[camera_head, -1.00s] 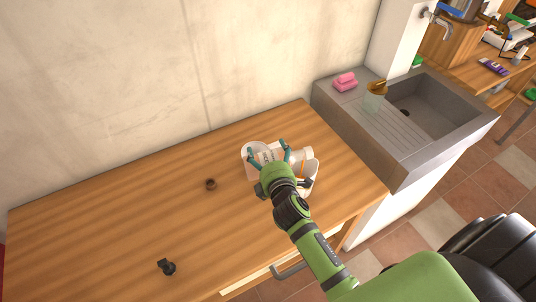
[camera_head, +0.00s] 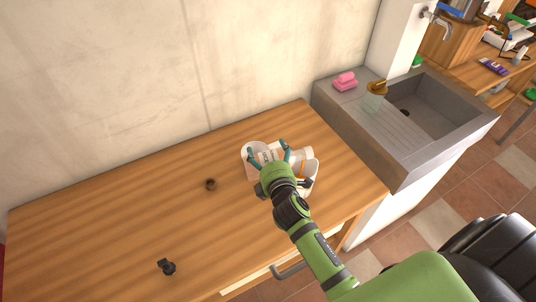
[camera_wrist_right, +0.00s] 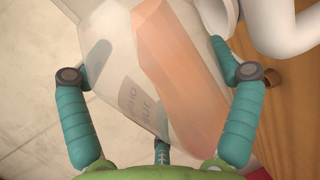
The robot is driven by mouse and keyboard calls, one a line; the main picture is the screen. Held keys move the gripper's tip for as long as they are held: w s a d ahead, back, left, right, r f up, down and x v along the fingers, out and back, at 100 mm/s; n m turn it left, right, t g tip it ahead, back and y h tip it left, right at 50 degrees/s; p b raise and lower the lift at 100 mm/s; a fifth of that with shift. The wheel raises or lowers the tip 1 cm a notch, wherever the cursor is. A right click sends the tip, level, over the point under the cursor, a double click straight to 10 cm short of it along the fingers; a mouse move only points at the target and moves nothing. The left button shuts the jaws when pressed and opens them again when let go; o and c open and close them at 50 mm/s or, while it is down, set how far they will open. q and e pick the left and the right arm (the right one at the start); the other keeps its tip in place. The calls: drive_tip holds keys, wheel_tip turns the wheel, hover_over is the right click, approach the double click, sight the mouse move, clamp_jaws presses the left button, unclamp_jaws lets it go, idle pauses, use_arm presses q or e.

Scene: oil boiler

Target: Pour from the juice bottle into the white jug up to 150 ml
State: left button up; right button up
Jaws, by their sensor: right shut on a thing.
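The juice bottle (camera_wrist_right: 170,70) is clear, with orange juice inside and a printed label, and shows large in the right wrist view. My right gripper (camera_head: 268,151) is shut around it, one finger on each side; the fingers also show in the right wrist view (camera_wrist_right: 160,72). The bottle looks tilted. White curved parts at the top right of the right wrist view (camera_wrist_right: 276,24) appear to be the jug. I cannot see its juice level or whether juice is flowing. My left gripper is out of view.
A white object (camera_head: 311,180) is partly hidden right of the gripper. A small brown cap (camera_head: 210,184) and a black item (camera_head: 167,267) lie on the wooden counter (camera_head: 110,220).

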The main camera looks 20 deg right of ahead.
drive_tip(key=shift+r+m+p, duration=0.25)
drive_tip(key=shift+m+p, duration=0.15)
drive_tip(key=shift+p, duration=0.05)
idle(2.0)
drive_tip(key=shift+r+m+y, duration=0.1)
drive_tip(key=shift+m+y, duration=0.2)
idle(0.4)
